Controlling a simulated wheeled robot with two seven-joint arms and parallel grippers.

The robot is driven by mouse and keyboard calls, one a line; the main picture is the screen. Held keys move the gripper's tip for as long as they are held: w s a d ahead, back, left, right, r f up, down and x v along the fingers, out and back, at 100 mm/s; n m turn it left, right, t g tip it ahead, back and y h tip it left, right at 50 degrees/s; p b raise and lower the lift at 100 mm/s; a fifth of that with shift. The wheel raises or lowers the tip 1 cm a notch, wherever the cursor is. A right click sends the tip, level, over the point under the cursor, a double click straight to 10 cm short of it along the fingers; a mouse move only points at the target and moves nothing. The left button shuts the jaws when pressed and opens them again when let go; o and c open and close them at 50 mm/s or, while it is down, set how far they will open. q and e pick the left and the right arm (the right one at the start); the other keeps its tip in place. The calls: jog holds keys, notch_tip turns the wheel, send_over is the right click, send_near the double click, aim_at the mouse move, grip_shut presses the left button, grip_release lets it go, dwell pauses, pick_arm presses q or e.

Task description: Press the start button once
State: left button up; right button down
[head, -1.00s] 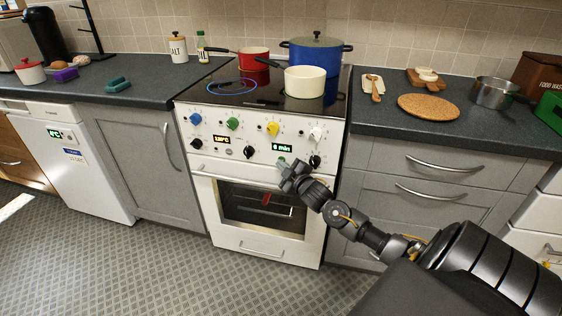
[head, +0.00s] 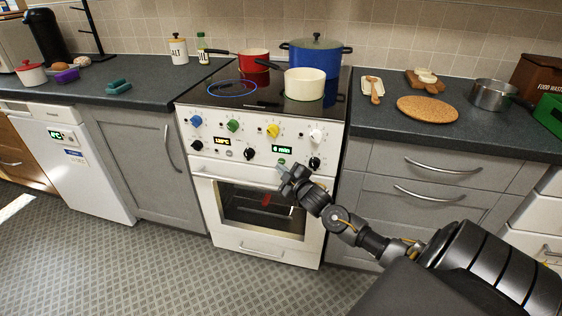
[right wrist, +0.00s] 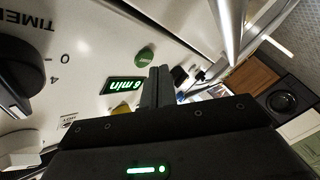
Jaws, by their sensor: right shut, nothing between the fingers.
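The white cooker's control panel (head: 206,146) has a green-lit display reading "6 min" (head: 283,149). Just below the display is a small round green button (head: 281,161), which I take for the start button; I cannot read a label on it. In the right wrist view, the button (right wrist: 145,55) is beside the display (right wrist: 124,84). My right gripper (head: 286,172) is shut and empty, just below the button in the head view. Its fingertips (right wrist: 158,72) appear close to the button but not over it. The left gripper is out of view.
A black knob (head: 314,163) is right of the button, and another (head: 250,153) is to its left. The oven door's bar handle (head: 225,179) runs below the panel. A cream pot (head: 305,84) and a red pan (head: 254,60) stand on the hob.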

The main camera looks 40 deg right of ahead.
jog(key=shift+a, duration=0.1)
jog(key=s+a+p, duration=0.1)
jog(key=a, duration=0.1)
jog(key=s+a+p, duration=0.1)
jog(key=s+a, duration=0.1)
jog(key=shift+p, duration=0.35)
dwell(1.0)
